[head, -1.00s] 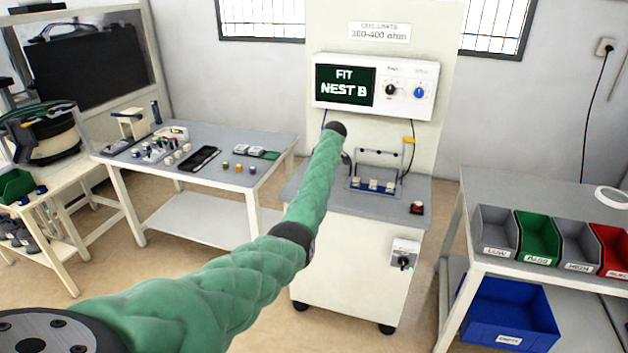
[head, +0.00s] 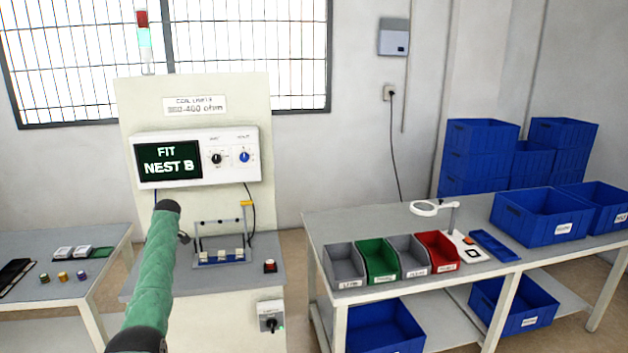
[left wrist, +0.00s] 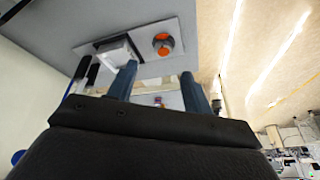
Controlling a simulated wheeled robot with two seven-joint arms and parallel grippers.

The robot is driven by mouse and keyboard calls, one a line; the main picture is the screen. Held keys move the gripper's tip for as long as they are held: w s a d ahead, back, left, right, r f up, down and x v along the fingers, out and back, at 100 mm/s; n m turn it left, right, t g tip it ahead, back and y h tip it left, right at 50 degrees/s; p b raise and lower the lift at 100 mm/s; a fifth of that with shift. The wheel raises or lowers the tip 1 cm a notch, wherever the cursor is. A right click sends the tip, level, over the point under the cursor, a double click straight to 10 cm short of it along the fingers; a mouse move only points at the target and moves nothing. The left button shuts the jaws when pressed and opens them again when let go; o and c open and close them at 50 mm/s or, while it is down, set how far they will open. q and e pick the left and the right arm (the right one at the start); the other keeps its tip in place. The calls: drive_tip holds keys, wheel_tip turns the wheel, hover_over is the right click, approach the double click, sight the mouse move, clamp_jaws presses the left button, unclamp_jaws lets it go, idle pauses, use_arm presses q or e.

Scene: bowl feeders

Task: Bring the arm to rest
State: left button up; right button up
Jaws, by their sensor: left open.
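My left arm (head: 151,280) in its green sleeve reaches up in front of the test station, at the left of the head view. Its dark end is left of the station's nest fixture (head: 220,260); the gripper itself is hidden in that view. In the left wrist view my left gripper (left wrist: 158,72) has its two blue-grey fingers spread, with nothing visible held between them. Beyond the fingers are a pale block (left wrist: 117,52) and an orange round part (left wrist: 163,42) on a light plate. My right gripper is in no view.
A left table (head: 85,285) holds small parts. A right bench (head: 400,225) carries labelled bins, a magnifier (head: 424,208) and blue crates (head: 541,213). Floor shows between station and bench.

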use_arm(q)
drive_tip(key=w+d+r+m+t, duration=0.2)
drive_tip(key=r+m+t, duration=0.15)
drive_tip(key=r, duration=0.65)
drive_tip(key=w+d+r+m+t, duration=0.15)
drive_tip(key=r+m, duration=0.25)
drive_tip(key=r, duration=0.5)
drive_tip(key=s+d+m+t, duration=0.4)
drive_tip(key=s+d+m, duration=0.15)
drive_tip(key=d, duration=0.65)
drive_tip(key=s+d+f+m+g+h, duration=0.1)
drive_tip(key=s+d+f+m+h, duration=0.1)
drive_tip(key=s+d+f, duration=0.95)
drive_tip(key=s+d+f+m+h, duration=0.1)
drive_tip(key=s+d+f+h, duration=0.1)
drive_tip(key=s+d+f, duration=0.9)
drive_tip(key=s+d+f+g, duration=0.1)
drive_tip(key=s+f+g, duration=0.1)
drive_tip(key=s+f, duration=0.7)
drive_tip(key=s+d+f+g+h, duration=0.1)
drive_tip(key=s+f, duration=0.8)
drive_tip(key=s, duration=1.1)
drive_tip(key=s+d+f+g, duration=0.1)
drive_tip(key=s+f+g, duration=0.3)
drive_tip(key=s+f, duration=0.5)
drive_tip(key=s, duration=0.6)
drive_tip(key=shift+d+f+m, duration=0.2)
drive_tip(key=shift+d+m, duration=0.1)
drive_tip(key=shift+m, duration=0.1)
